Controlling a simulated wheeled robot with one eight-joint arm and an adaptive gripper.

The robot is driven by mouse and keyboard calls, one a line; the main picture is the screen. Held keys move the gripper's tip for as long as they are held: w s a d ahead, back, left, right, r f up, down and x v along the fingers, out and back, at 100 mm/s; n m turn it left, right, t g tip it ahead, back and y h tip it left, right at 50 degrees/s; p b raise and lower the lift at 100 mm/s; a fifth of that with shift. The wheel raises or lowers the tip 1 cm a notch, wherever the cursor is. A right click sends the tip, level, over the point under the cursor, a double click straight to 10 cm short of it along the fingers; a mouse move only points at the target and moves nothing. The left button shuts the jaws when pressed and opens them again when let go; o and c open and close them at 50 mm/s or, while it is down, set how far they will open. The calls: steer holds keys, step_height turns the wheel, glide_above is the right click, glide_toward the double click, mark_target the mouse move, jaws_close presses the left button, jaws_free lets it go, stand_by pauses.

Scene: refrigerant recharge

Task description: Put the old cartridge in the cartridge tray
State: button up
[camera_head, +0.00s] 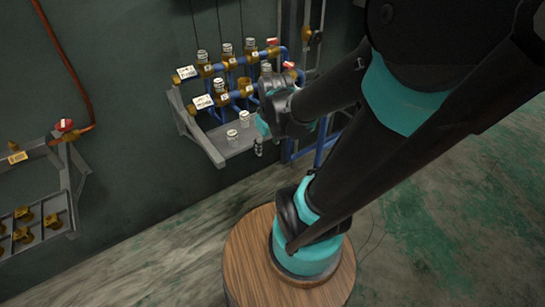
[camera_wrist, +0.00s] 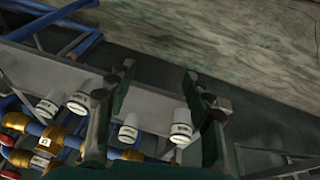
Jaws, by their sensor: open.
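The grey wall-mounted shelf, which looks like the cartridge tray (camera_head: 218,151), sits below the blue pipes; its bare surface shows in the wrist view (camera_wrist: 150,108). Two white cartridges stand on it in the head view, one nearer (camera_head: 232,136) and one farther back (camera_head: 244,118). I cannot tell which cartridge is the old one. My gripper (camera_head: 260,143) is at the shelf's right end. In the wrist view my gripper (camera_wrist: 160,72) has its fingers apart and nothing gripped. A white cartridge (camera_wrist: 181,127) shows between the fingers, with another (camera_wrist: 129,129) beside the left finger.
Blue pipes with brass valves (camera_head: 220,88) and more white cartridges (camera_head: 227,49) rise behind the shelf. Further cartridges (camera_wrist: 47,107) show at left in the wrist view. Another rack with brass fittings (camera_head: 52,221) hangs at lower left. Open floor (camera_head: 440,220) lies at right.

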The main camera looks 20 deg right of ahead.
steer(key=s+f+m, duration=0.1)
steer(key=s+m, duration=0.1)
steer(key=m, duration=0.1)
steer(key=s+f+m, duration=0.1)
steer(key=s, duration=0.1)
steer(key=shift+d+f+m+t, duration=0.25)
steer(key=shift+f+m+t, duration=0.05)
steer(key=shift+f, duration=0.05)
steer(key=shift+w+r, duration=0.1)
steer(key=shift+r, duration=0.05)
step_height(320, 180, up, 7)
stand_by(0.3)
step_height(320, 180, down, 7)
stand_by(0.7)
